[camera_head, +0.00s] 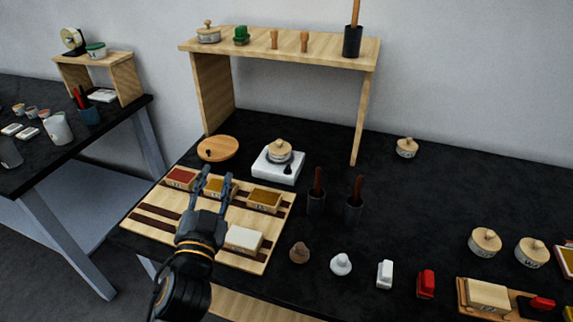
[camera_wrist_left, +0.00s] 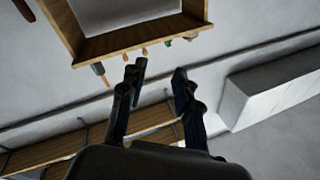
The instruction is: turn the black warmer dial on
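The warmer (camera_head: 278,168) is a white square block on the black table, in front of the wooden shelf. A round lidded pot (camera_head: 279,151) sits on it. A small black dial (camera_head: 288,169) shows at its front right; its setting is too small to tell. My left gripper (camera_head: 214,177) is above the wooden tray, left of and nearer than the warmer, with its fingers apart and nothing between them. In the left wrist view my left gripper (camera_wrist_left: 158,75) shows two spread fingers; neither warmer nor dial shows there. My right gripper is not in view.
The wooden tray (camera_head: 150,221) holds small boxes and a pale block (camera_head: 243,239). Two dark cups (camera_head: 316,202) with red-brown sticks stand right of the warmer. A round wooden board (camera_head: 218,148) lies left of it. The shelf (camera_head: 290,43) spans overhead behind.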

